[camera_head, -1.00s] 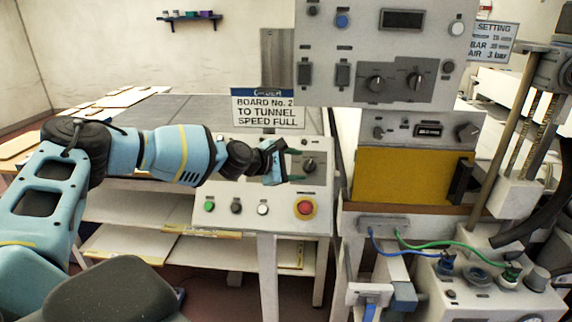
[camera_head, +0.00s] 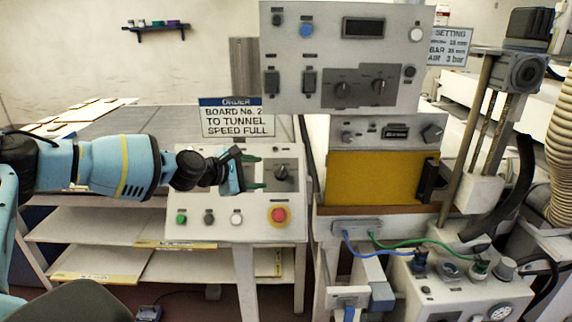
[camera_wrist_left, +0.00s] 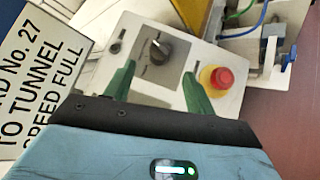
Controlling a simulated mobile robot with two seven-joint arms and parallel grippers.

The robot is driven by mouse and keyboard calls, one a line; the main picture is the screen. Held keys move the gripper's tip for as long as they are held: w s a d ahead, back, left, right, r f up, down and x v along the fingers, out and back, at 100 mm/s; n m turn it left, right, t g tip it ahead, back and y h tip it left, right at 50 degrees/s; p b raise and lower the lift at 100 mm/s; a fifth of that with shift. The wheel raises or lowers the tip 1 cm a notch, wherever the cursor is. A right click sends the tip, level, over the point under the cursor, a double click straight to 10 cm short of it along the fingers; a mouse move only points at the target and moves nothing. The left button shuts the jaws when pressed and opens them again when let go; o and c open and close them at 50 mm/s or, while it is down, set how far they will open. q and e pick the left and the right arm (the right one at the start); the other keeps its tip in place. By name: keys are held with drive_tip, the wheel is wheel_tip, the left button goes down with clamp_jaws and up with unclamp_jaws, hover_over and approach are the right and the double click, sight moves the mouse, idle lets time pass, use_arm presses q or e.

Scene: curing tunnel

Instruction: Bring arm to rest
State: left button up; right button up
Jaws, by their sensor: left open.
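My left gripper (camera_head: 254,172) reaches in from the left in front of a sloped control box (camera_head: 215,222). Its green fingers are apart with nothing between them. In the left wrist view the open fingers (camera_wrist_left: 158,88) point toward the box's dark rotary knob (camera_wrist_left: 157,50), with a gap to it. The same knob (camera_head: 282,172) shows just right of the fingers in the head view. A red button on a yellow ring (camera_head: 279,215) sits lower on the box and also shows in the left wrist view (camera_wrist_left: 219,79). My right gripper is not in view.
An order sign (camera_head: 231,117) stands behind the box. A large grey panel (camera_head: 340,20) and a yellow-fronted unit (camera_head: 372,180) stand to the right. Blue and green hoses (camera_head: 400,244) run to a grey unit (camera_head: 455,295). White shelves (camera_head: 95,225) lie below my arm.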

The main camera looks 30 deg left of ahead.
use_arm(q)
drive_tip(key=s+d+f+m+g+h, duration=0.2)
drive_tip(key=d+f+m, duration=0.2)
drive_tip(key=d, duration=0.4)
drive_tip(key=s+d+f+m+g+h, duration=0.1)
drive_tip(key=d+f+m+h, duration=0.1)
drive_tip(key=d+f+m, duration=0.45)
drive_tip(key=s+d+f+m+g+h, duration=0.2)
drive_tip(key=d, duration=0.8)
drive_tip(key=s+d+f+m+g+h, duration=0.1)
drive_tip(key=s+d+f+m+h, duration=0.1)
drive_tip(key=s+d+f+m, duration=0.45)
drive_tip(key=s+d+f+m+h, duration=0.2)
drive_tip(key=s+d+m, duration=0.2)
drive_tip(key=s+d, duration=0.7)
drive_tip(key=s+a+f+t+y, duration=0.1)
drive_tip(key=s+a+f+y, duration=0.5)
drive_tip(key=a+f, duration=0.3)
drive_tip(key=s+a+f+m+t+y, duration=0.1)
drive_tip(key=s+a+f+y, duration=0.5)
drive_tip(key=s+a+f, duration=0.2)
drive_tip(key=shift+a+f+t, duration=0.3)
drive_tip(key=shift+a+f, duration=0.35)
drive_tip(key=shift+a, duration=0.5)
